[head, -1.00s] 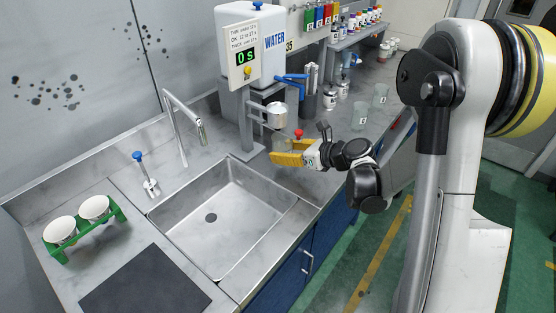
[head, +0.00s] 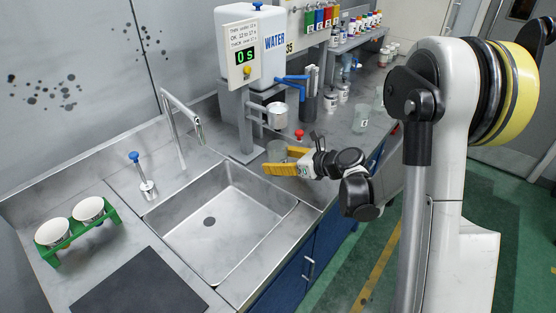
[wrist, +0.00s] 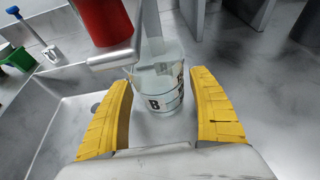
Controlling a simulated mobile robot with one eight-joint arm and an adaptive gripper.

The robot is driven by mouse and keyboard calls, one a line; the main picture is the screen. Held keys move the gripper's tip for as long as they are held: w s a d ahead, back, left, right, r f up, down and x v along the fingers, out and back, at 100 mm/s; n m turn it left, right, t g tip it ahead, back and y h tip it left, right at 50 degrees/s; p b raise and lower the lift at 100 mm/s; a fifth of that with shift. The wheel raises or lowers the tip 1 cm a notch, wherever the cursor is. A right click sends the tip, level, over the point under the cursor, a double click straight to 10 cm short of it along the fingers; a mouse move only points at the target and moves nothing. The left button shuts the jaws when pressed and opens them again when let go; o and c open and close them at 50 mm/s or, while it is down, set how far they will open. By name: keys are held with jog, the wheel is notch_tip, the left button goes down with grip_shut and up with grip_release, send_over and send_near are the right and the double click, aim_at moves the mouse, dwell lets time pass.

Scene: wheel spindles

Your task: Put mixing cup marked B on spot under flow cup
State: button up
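The clear mixing cup marked B (wrist: 158,88) stands upright on the grey counter, between my gripper's yellow fingers in the wrist view. It also shows in the head view (head: 277,150), partly hidden by the fingers. My gripper (head: 284,161) is open around the cup, with a gap visible beside it on each side in the wrist view (wrist: 160,115). The metal flow cup (head: 278,115) hangs on its stand above the cup in the head view. The spot under it is not visible, so I cannot tell whether the cup is exactly on it.
A red-topped part (head: 299,134) is close by, and shows large above the left finger (wrist: 103,20). The sink (head: 222,215) lies in front. The water dispenser (head: 255,45) stands behind. Another clear cup (head: 361,118) and paint cans (head: 331,101) stand to the right.

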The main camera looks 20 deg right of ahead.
jog(key=shift+r, duration=0.25)
jog(key=p+v, duration=0.3)
jog(key=v, duration=0.8)
jog(key=shift+s+d+r+p, duration=0.1)
jog(key=shift+s+d+p, duration=0.1)
jog(key=shift+p, duration=0.2)
jog(key=w+r+m+t+h, duration=0.2)
jog(key=r+m+t, duration=0.3)
jog(key=r, duration=0.5)
jog(key=w+r+m+t+h, duration=0.2)
jog(key=r+m+t, duration=0.1)
jog(key=r+m, duration=0.55)
jog(key=s+d+r+m+h, duration=0.45)
jog(key=r+m+h, duration=0.2)
jog(key=m, duration=0.55)
jog(key=s+a+f+m+g+y, duration=0.1)
jog(key=s+a+f+m+g, duration=0.4)
jog(key=s+f+m, duration=0.4)
jog(key=s+a+f+m+g+y, duration=0.1)
jog(key=s+a+f+m+g, duration=0.5)
jog(key=s, duration=0.5)
notch_tip(320, 180, down, 3)
jog(key=m, duration=0.2)
jog(key=shift+s+m+g+y, duration=0.35)
jog(key=shift+g, duration=0.05)
